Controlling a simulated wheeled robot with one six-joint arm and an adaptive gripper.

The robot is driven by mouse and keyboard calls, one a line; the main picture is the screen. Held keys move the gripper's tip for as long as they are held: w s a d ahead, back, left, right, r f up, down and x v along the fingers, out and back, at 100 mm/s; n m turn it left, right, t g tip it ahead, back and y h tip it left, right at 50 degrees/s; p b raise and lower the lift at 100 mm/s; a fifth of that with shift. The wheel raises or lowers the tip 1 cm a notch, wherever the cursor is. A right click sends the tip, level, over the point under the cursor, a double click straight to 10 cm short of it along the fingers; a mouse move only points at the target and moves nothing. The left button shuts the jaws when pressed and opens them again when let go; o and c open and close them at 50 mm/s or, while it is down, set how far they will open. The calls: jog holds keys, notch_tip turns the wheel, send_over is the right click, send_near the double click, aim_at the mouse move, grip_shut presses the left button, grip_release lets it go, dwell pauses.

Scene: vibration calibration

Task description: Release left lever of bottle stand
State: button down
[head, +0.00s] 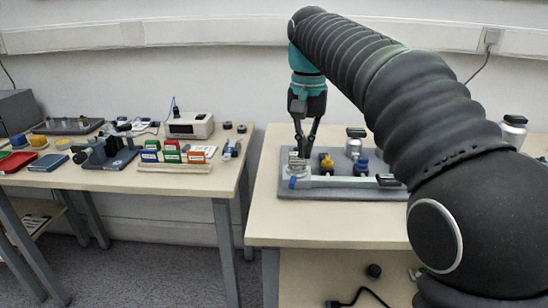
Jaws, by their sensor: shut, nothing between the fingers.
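On the right table, a grey base plate (340,191) carries several small fixtures; I take it for the bottle stand. A pale, metallic-looking part (297,163) is at its left end, with a small blue knob (293,182) in front of it. Yellow-and-dark (326,163) and blue-and-yellow (361,163) parts stand further right. Which part is the left lever is too small to tell. My gripper (304,148) points down just above the plate's left end. It is shut and empty; contact with the part below cannot be told.
A silver container with a black cap (355,143) stands behind the plate; another (514,130) is at far right. My arm hides much of the right table (330,231). The left table (205,183) holds colored racks (175,152) and instruments. A gap separates the tables.

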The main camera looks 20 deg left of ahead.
jog(key=shift+f, duration=3.5)
jog(key=m, duration=0.1)
jog(key=a+m+b, duration=0.1)
jog(key=shift+s+a+m, duration=0.25)
jog(key=shift+m, duration=0.05)
jog(key=a+m, duration=0.1)
jog(key=m, duration=0.1)
jog(key=a+m+b, duration=0.1)
jog(key=a+m, duration=0.1)
jog(key=m, duration=0.1)
jog(key=shift+w+a+r+m+p, duration=0.1)
jog(key=shift+a+r+m+p, duration=0.05)
jog(key=shift+r+m+p, duration=0.15)
jog(key=shift+w+a+f+m+p, duration=0.1)
jog(key=shift+w+a+m+p, duration=0.1)
jog(key=shift+a+m+p, duration=0.45)
jog(key=m, duration=0.2)
jog(key=shift+w+a+f+m, duration=0.15)
jog(key=shift+w+a+m, duration=0.2)
jog(key=shift+a, duration=0.05)
jog(key=m, duration=0.1)
jog(key=w+a+m, duration=0.1)
jog(key=m, duration=0.1)
jog(key=shift+w+a, duration=0.2)
notch_tip(320, 180, up, 7)
